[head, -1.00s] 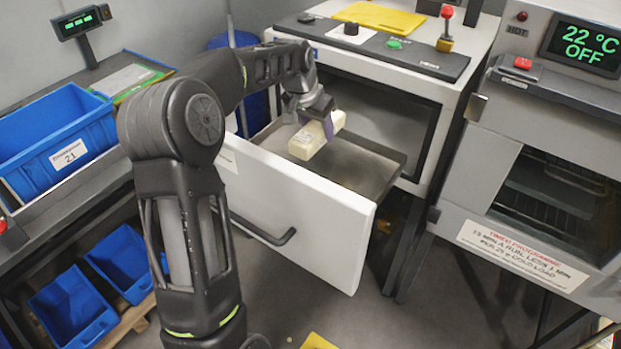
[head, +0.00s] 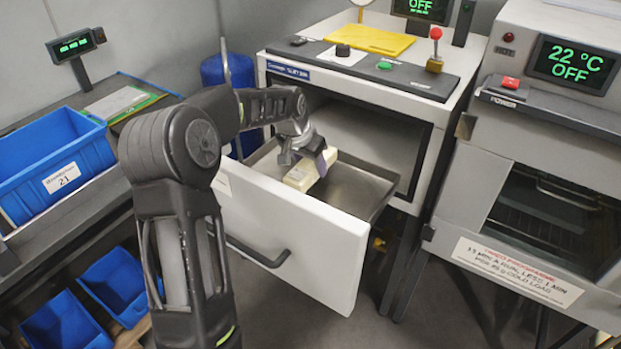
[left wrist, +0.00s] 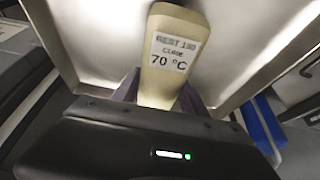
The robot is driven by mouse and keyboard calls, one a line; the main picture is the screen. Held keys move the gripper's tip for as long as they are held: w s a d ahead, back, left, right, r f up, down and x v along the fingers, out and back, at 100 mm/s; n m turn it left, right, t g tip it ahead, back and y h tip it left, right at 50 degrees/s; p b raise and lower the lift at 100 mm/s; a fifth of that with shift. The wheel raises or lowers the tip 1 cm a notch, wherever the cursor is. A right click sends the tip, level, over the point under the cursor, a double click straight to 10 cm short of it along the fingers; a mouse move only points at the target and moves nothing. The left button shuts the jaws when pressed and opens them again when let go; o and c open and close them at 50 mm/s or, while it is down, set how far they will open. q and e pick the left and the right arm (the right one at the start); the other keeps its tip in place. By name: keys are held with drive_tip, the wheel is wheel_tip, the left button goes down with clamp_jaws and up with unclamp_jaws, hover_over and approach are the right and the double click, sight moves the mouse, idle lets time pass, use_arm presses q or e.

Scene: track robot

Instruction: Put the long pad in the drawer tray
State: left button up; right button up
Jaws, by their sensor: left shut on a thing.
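The long pad (head: 299,178) is a cream block inside the open drawer, at the left part of the drawer tray (head: 352,190). My left gripper (head: 312,165) is shut on it, with a finger on each side. I cannot tell whether the pad touches the tray floor. My right gripper is in neither view.
The white drawer front (head: 290,240) with its dark handle stands pulled out from the cabinet. An oven (head: 545,190) reading "22 °C OFF" stands at the right. A blue bin (head: 50,160) labelled 21 is at the left. The tray's right part is bare.

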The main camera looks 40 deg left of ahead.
sight(305, 166)
use_arm(q)
drive_tip(key=shift+f, duration=2.5)
drive_tip(key=shift+f, duration=0.15)
drive_tip(key=o, duration=1.4)
drive_tip(key=shift+r, duration=0.45)
drive_tip(key=v, duration=1.1)
drive_tip(key=shift+s+r, duration=0.15)
drive_tip(key=shift+s, duration=0.1)
